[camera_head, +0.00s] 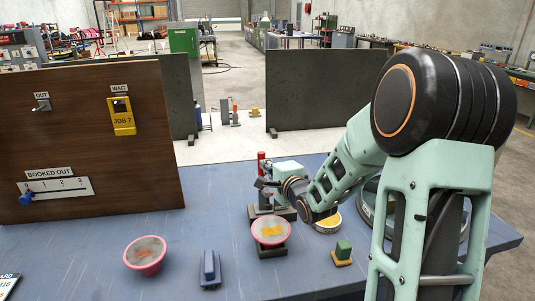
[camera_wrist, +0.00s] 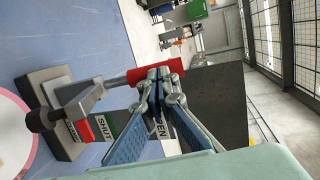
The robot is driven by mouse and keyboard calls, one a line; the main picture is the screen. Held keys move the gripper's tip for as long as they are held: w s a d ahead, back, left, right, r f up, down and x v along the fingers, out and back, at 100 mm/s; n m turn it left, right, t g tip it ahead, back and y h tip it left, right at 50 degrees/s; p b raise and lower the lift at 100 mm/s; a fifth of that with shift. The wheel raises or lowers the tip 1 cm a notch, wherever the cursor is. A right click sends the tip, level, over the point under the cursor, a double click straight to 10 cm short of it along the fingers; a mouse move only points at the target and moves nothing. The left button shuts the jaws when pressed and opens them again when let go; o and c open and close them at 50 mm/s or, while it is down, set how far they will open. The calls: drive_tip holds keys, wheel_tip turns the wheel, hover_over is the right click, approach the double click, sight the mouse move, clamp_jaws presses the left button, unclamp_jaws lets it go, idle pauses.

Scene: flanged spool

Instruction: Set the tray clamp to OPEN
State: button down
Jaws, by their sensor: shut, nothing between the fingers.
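The tray clamp stands on the blue table, its dark base and post (camera_head: 253,210) partly hidden behind my gripper in the head view. In the wrist view its dark body (camera_wrist: 52,112) is at the left, with a dark arm ending in a red handle (camera_wrist: 140,75). Beside it are plates reading SHUT (camera_wrist: 108,128) and OPEN (camera_wrist: 160,128), the latter partly covered by my fingers. The red grip also shows upright in the head view (camera_head: 261,160). My gripper (camera_wrist: 163,76) is shut and empty, its fingertips at the red handle; whether they touch it I cannot tell.
A pink-rimmed round piece (camera_head: 270,230) sits on a dark stand in front of the clamp, another (camera_head: 145,253) at front left. A brown board (camera_head: 90,140) stands at the left.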

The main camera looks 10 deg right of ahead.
sight(263, 158)
drive_tip(key=w+r+g+p, duration=0.1)
drive_tip(key=p, duration=0.1)
drive_tip(key=shift+p, duration=0.35)
drive_tip(key=w+g+p, duration=0.1)
drive_tip(key=p, duration=0.2)
drive_tip(key=shift+w+f, duration=0.1)
drive_tip(key=shift+w, duration=0.15)
drive_tip(key=shift+w+f+g, duration=0.2)
drive_tip(key=shift+g, duration=0.2)
drive_tip(key=shift+w+f+h+p, duration=0.15)
drive_tip(key=shift+w+p, duration=0.15)
drive_tip(key=shift+w, duration=0.2)
drive_tip(key=shift+w+f+h+p, duration=0.15)
drive_tip(key=shift+w+p, duration=0.1)
drive_tip(key=shift+w, duration=0.2)
drive_tip(key=shift+r, duration=0.15)
